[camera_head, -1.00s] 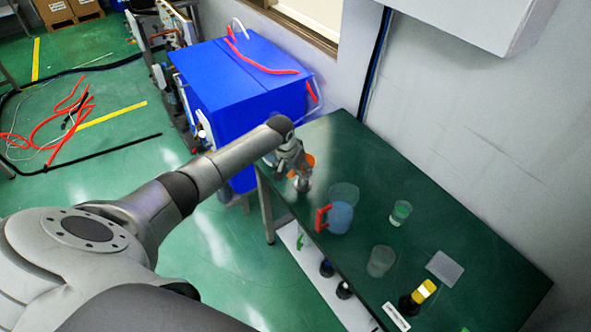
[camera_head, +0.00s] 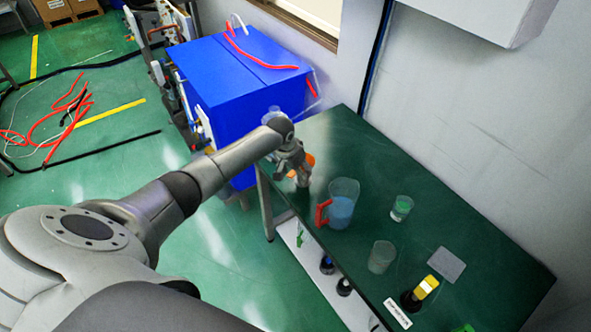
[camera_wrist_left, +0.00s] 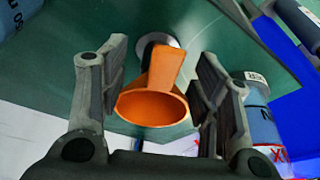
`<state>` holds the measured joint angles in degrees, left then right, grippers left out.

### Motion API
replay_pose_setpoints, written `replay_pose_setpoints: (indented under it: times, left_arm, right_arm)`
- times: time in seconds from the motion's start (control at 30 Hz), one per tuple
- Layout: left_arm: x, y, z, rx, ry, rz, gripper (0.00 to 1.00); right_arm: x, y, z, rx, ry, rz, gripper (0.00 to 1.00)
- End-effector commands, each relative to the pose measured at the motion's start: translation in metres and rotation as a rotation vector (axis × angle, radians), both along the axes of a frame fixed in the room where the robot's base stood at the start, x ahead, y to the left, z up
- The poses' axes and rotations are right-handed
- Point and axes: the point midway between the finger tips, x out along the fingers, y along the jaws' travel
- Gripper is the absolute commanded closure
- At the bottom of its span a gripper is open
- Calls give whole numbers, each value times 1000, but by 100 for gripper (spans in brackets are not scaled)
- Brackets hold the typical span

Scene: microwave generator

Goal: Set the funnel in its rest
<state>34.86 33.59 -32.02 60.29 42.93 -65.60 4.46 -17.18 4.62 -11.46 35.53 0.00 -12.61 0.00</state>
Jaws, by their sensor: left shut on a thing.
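The orange funnel (camera_wrist_left: 152,98) is between the fingers of my left gripper (camera_wrist_left: 158,88) in the left wrist view, with its wide mouth toward the camera. In the head view, part of the funnel (camera_head: 306,161) shows beside my left gripper (camera_head: 303,178), over the far left end of the green table (camera_head: 440,205). The left gripper is shut on the funnel. A round grey metal piece (camera_wrist_left: 157,42) shows behind the funnel in the wrist view; I cannot tell whether it is the rest or whether they touch. My right gripper is not in view.
A jug of blue liquid with a red handle (camera_head: 341,205) stands near the gripper. Beyond it are a small green-filled glass (camera_head: 402,207), a clear beaker (camera_head: 381,257), a grey pad (camera_head: 446,264) and a yellow-capped bottle (camera_head: 421,291). A blue labelled container (camera_wrist_left: 262,122) is near the gripper's right finger.

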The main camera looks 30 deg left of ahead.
Motion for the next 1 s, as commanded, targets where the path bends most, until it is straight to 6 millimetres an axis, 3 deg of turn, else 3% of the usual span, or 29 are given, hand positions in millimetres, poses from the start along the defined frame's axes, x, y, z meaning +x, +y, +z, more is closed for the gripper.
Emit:
replay_pose_setpoints:
  times: [0.17,0.2,0.4,0.77,1.0]
  left_arm:
    - [0,0,-5,0,0,0,61]
    - [0,0,-5,0,0,0,42]
    - [0,0,-4,0,0,0,18]
    - [0,0,-3,0,0,0,18]
    - [-6,1,16,0,-2,-1,18]
  right_arm:
    - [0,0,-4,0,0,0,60]
    - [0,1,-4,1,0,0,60]
    - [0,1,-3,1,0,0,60]
    - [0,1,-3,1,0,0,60]
    - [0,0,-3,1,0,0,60]
